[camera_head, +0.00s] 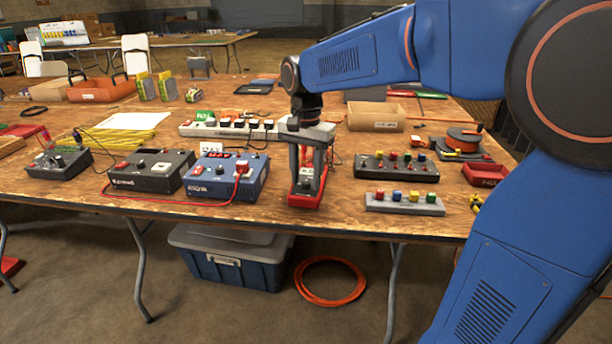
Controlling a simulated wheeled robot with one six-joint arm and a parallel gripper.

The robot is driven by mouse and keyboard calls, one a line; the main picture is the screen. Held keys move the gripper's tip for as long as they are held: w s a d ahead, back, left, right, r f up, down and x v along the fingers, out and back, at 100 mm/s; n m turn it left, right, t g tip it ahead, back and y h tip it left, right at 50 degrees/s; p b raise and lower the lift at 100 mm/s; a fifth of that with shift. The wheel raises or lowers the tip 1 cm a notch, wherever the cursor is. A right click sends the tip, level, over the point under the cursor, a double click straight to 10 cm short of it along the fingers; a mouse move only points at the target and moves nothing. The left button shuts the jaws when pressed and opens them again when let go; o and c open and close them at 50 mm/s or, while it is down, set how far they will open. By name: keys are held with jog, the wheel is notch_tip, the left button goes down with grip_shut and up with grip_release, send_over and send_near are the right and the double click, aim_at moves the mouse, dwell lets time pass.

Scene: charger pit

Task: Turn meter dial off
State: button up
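A meter in a red case (304,201) lies near the front edge of the table, right of the blue box. My gripper (307,178) points down over it from the blue arm. I cannot tell whether the fingers touch the dial or the case, or how far apart the tips are.
A blue box (225,177) with a red display and a dark box (150,172) stand to the left. A power strip (205,130) lies behind. A black button panel (397,167) and a grey button strip (404,204) lie to the right.

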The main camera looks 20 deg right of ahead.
jog(key=shift+c, duration=0.3)
grip_shut()
jog(key=shift+n, duration=0.3)
jog(key=n, duration=0.5)
jog(key=shift+n, duration=0.3)
jog(key=n, duration=0.5)
jog(key=shift+n, duration=0.3)
jog(key=shift+o, duration=0.3)
grip_release()
